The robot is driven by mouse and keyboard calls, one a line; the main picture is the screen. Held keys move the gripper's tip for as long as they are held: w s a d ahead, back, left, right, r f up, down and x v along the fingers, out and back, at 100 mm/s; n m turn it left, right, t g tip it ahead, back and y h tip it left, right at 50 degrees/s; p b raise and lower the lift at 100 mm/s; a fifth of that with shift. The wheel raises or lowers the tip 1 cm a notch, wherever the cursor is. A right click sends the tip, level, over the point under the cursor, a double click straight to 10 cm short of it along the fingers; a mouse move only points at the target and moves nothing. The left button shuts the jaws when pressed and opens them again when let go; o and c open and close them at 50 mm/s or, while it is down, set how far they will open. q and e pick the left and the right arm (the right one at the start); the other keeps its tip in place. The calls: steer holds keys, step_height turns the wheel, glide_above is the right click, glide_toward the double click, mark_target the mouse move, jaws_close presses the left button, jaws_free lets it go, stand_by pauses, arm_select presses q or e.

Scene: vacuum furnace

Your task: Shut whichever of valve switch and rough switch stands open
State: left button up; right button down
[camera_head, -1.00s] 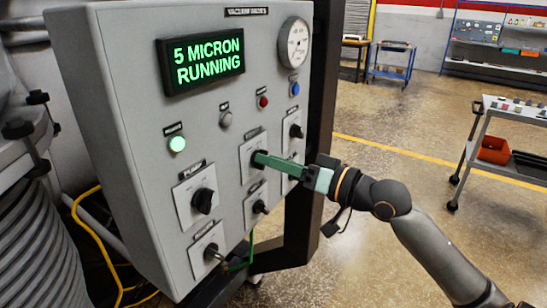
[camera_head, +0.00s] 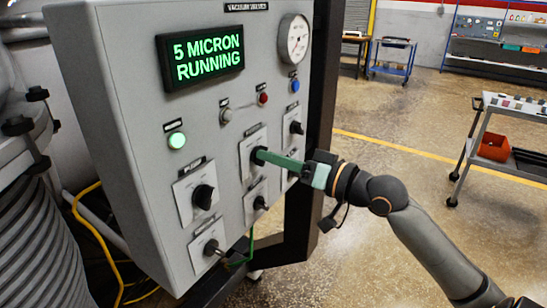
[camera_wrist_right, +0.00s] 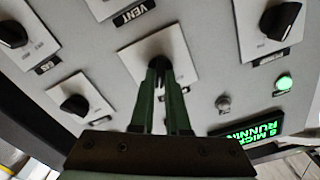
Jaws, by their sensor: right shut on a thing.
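A grey control panel (camera_head: 146,215) carries several black rotary switches on white plates; most of their labels are too small to read. My right gripper (camera_head: 262,157) is shut on the black knob of the upper middle switch (camera_head: 247,168). The upper left switch (camera_head: 203,197) and the upper right switch (camera_head: 296,128) are untouched. I cannot tell which are the valve and rough switches. My left gripper is not in view.
The display (camera_head: 202,59) reads "5 MICRON RUNNING". A green lamp (camera_head: 176,140) is lit. A round gauge (camera_head: 293,39) is at the upper right. A lower left switch (camera_head: 211,247) is near a green cable. A cart with a red bin (camera_head: 493,147) stands right, beyond open floor.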

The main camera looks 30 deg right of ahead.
steer(key=shift+n, duration=0.4)
steer(key=shift+a+n+b, duration=0.2)
steer(key=shift+n+b, duration=0.1)
steer(key=shift+n, duration=5.3)
steer(key=shift+s, duration=0.1)
steer(key=c, duration=0.9)
jaws_free()
